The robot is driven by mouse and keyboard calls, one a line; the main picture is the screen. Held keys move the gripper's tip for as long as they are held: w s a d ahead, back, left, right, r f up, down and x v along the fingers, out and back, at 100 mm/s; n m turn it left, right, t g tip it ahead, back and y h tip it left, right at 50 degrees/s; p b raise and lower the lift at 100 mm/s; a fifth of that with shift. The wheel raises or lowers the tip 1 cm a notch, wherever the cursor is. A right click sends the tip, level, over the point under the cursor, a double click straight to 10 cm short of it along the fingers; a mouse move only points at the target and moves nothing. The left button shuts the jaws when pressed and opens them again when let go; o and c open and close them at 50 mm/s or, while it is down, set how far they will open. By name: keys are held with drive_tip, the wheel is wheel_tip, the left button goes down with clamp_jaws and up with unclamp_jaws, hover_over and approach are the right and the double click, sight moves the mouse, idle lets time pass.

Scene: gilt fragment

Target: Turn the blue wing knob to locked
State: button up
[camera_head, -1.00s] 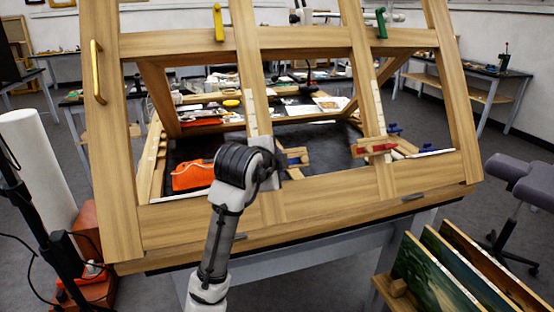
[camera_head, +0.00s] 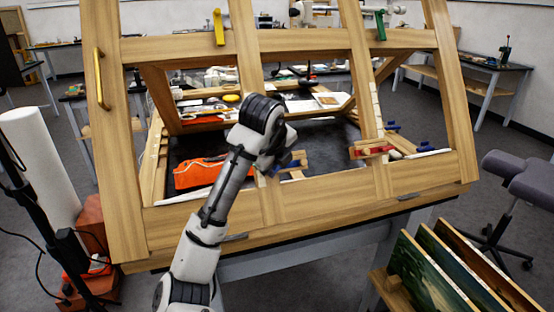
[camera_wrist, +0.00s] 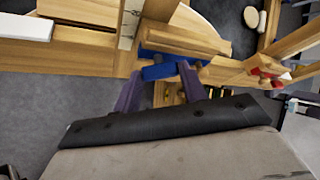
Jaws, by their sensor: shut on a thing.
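The blue wing knob (camera_wrist: 158,71) is in the upper middle of the wrist view, on a wooden block of the frame. My gripper (camera_wrist: 160,78) has its two purple fingers at the knob, one on each side, and is shut on it. In the head view my gripper (camera_head: 275,165) is at the lower middle of the big wooden frame (camera_head: 330,199). There my wrist hides most of the knob, and only a bit of blue shows. I cannot read any lock marking.
A red wing knob (camera_head: 372,151) sits on another block to the right. A yellow latch (camera_head: 218,27) and a green latch (camera_head: 380,25) are on the upper rail. Paintings (camera_head: 450,270) stand at the lower right.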

drive_tip(key=m, duration=0.1)
drive_tip(key=m+g+y+p, duration=0.1)
drive_tip(key=shift+w+d+r+m+y, duration=0.1)
drive_tip(key=shift+w+r+m+y, duration=0.05)
drive_tip(key=shift+r+m+y, duration=0.15)
drive_tip(key=shift+d+f+m+g+y+p, duration=0.1)
drive_tip(key=shift+m+g+y+p, duration=0.1)
drive_tip(key=shift+m+y+p, duration=0.3)
drive_tip(key=shift+d+f+m+g+y+p, duration=0.1)
drive_tip(key=shift+m+g+y, duration=0.15)
drive_tip(key=shift+m, duration=0.45)
drive_tip(key=o, duration=1)
drive_tip(key=shift+r, duration=0.1)
drive_tip(key=b+v, duration=0.2)
drive_tip(key=v, duration=1.1)
drive_tip(key=shift+d+r, duration=0.2)
drive_tip(key=shift+r, duration=0.1)
drive_tip(key=shift+d, duration=0.1)
